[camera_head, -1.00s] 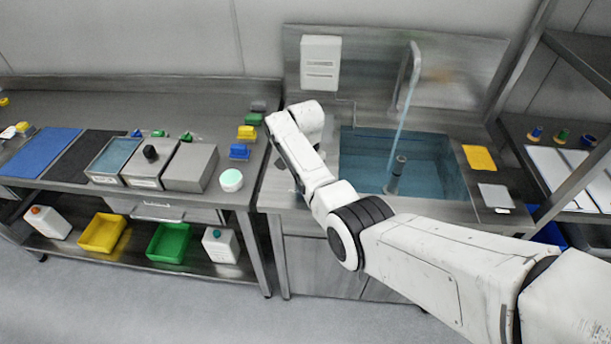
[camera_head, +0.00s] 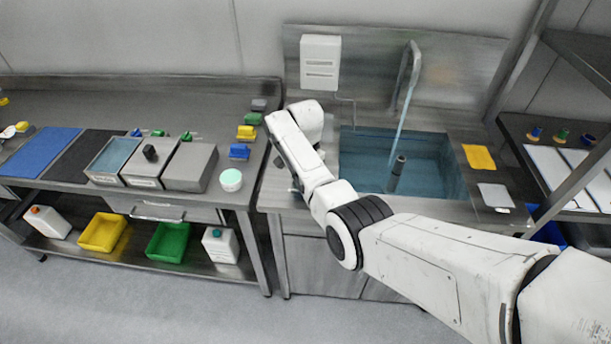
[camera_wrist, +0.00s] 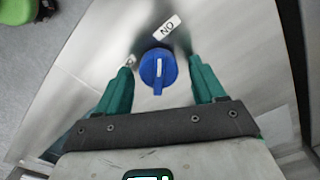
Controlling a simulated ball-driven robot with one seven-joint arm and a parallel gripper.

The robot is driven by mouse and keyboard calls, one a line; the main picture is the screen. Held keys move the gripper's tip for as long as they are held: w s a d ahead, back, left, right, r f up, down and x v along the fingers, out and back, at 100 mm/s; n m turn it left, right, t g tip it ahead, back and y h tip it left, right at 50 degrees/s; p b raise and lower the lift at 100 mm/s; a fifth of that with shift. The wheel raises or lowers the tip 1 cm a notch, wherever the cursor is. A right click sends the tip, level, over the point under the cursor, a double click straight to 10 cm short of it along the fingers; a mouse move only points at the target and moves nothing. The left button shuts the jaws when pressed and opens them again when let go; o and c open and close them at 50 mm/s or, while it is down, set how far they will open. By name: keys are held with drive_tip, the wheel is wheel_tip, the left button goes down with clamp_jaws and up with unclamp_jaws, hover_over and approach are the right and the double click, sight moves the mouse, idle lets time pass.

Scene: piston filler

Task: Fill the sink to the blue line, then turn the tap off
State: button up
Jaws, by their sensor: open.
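The sink (camera_head: 460,182) holds bluish water (camera_head: 365,165). A stream falls into it from the tall curved tap (camera_head: 414,62). A grey upright pipe (camera_head: 398,165) stands in the water with its top above the surface. I cannot make out the blue line on the sink wall. In the wrist view a round blue knob (camera_wrist: 157,72) with a white pointer mark sits on a metal panel beside a label (camera_wrist: 167,27) reading ON, seen upside down. My gripper (camera_wrist: 160,70) is open, its green fingers on either side of the knob with gaps. The head view mostly hides gripper and knob.
A yellow cloth (camera_head: 479,157) and a grey pad (camera_head: 495,195) lie right of the sink. A white dispenser (camera_head: 320,62) hangs behind. The left bench has steel containers (camera_head: 190,167), a round white tub (camera_head: 231,180) and coloured clips. A rack (camera_head: 572,50) stands at right.

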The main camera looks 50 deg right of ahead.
wheel_tip(320, 180, up, 11)
drive_tip(key=shift+f+b, duration=0.15)
drive_tip(key=shift+b, duration=0.3)
idle(0.6)
drive_tip(key=s+a+f+n, duration=0.1)
drive_tip(key=s+a+f, duration=0.1)
drive_tip(key=f, duration=0.1)
drive_tip(key=s+a+f+n, duration=0.1)
drive_tip(key=s+f, duration=0.2)
drive_tip(key=s+a+f+n, duration=0.2)
drive_tip(key=s+f, duration=0.1)
drive_tip(key=shift+a, duration=0.3)
drive_tip(key=s+a+f+n, duration=0.1)
drive_tip(key=s+a+n, duration=0.3)
drive_tip(key=s, duration=0.5)
drive_tip(key=s+a+f+n, duration=0.1)
drive_tip(key=s+a+n, duration=0.3)
drive_tip(key=s, duration=0.5)
drive_tip(key=s+a+f+n+t, duration=0.1)
drive_tip(key=s+a+n, duration=0.3)
drive_tip(key=s, duration=0.5)
drive_tip(key=shift+a+f, duration=0.2)
drive_tip(key=shift+f, duration=0.05)
